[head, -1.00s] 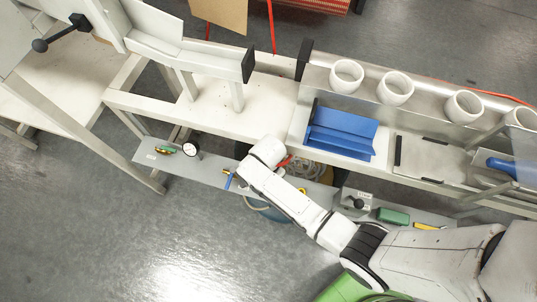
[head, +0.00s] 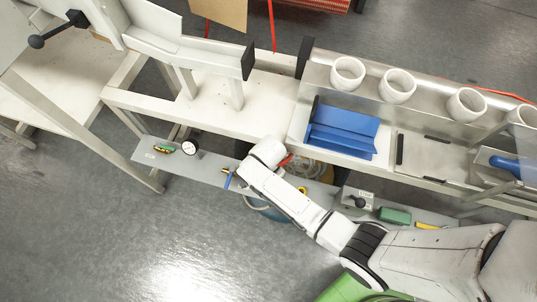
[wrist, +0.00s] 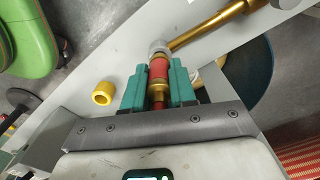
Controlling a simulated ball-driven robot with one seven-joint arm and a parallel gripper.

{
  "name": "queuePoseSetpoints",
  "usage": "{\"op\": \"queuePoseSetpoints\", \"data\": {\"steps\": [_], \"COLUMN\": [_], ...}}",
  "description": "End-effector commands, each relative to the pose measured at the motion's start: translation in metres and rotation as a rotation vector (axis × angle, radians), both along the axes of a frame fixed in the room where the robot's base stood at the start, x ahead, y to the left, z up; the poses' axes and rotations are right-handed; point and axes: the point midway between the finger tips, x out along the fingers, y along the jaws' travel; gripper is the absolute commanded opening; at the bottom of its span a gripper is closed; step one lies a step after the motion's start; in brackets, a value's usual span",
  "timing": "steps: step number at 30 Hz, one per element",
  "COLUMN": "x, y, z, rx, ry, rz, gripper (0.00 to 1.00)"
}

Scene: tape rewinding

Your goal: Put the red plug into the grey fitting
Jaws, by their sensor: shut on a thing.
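The red plug (wrist: 158,70) is a red cylinder with a brass-coloured end, seen in the wrist view. My gripper (wrist: 159,66) has two teal fingers shut on its sides. The grey fitting (wrist: 158,47) is a pale grey ring-like piece at the plug's far end, next to a long brass pipe (wrist: 207,28). Plug and fitting look in line and touching or nearly so; how deep the plug sits cannot be told. In the head view my wrist hides the fingers, the plug and the fitting.
The shelf (head: 213,171) also carries a round gauge (head: 189,147) and a grey box with a black knob (head: 357,201). A white bench (head: 215,118) with a blue tray (head: 342,132) stands behind it.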

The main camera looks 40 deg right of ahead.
Motion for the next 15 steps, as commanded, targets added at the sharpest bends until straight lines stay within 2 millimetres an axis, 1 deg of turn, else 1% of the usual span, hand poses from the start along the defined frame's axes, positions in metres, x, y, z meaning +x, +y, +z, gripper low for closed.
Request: {"op": "queuePoseSetpoints", "data": {"steps": [15], "x": [0.0001], "y": [0.0], "z": [-0.0101], "rx": [0.0], "ry": [0.0], "rz": [0.0], "gripper": [0.0]}}
